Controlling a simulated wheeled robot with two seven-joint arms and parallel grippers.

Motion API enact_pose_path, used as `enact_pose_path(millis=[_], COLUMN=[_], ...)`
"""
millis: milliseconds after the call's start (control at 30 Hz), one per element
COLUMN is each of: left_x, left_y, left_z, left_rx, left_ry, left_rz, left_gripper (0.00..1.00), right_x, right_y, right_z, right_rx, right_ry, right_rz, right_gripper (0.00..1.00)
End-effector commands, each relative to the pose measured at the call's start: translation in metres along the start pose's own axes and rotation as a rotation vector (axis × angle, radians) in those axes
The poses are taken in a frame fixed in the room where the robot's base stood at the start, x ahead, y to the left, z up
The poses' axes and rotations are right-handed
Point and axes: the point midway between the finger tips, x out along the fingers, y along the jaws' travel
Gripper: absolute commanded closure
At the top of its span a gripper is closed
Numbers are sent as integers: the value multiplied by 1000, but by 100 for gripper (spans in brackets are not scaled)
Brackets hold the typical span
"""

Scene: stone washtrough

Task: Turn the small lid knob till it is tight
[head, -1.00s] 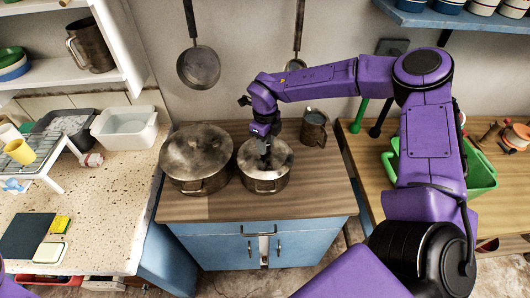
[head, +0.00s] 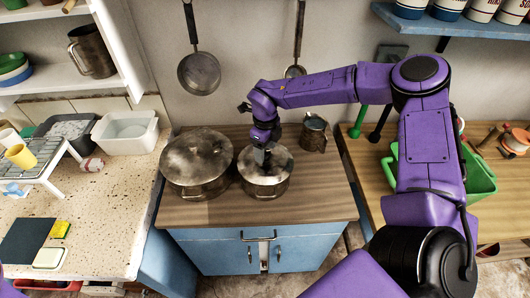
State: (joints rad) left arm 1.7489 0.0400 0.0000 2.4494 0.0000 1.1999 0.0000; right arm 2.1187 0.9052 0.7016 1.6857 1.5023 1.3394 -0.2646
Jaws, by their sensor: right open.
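The small metal pot (head: 264,187) stands on the wooden top of the blue cabinet, with its lid (head: 283,158) lying on it. My right gripper (head: 264,163) points down over the middle of this lid, its dark fingers open. The small lid knob is hidden by the fingers or too small to make out, so I cannot tell whether they touch it. A larger lidded pot (head: 197,163) stands close by on the left. My left gripper is out of the picture.
A metal jug (head: 313,133) stands behind and right of the small pot. Two pans (head: 199,72) (head: 295,71) hang on the wall behind. The cabinet top (head: 320,195) is clear at the front right. A green basin (head: 479,178) lies further right.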

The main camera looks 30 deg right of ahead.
Motion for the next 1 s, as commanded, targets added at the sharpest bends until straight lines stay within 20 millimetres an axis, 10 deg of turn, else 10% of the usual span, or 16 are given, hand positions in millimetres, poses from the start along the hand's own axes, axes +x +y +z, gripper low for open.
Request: enact_pose_path(millis=[200,500,933,1000], left_x=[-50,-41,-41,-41], left_y=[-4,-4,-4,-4], left_z=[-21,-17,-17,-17], left_rx=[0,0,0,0], left_ry=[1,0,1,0], left_rz=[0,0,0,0], left_gripper=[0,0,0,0], right_x=[-11,-2,-2,-2], right_y=[0,0,0,0], right_z=[-1,0,0,0], right_rx=[-526,-1158,-1246,-1245], right_ry=[3,0,0,0], right_rz=[2,0,0,0], right_gripper=[35,35,35,58])
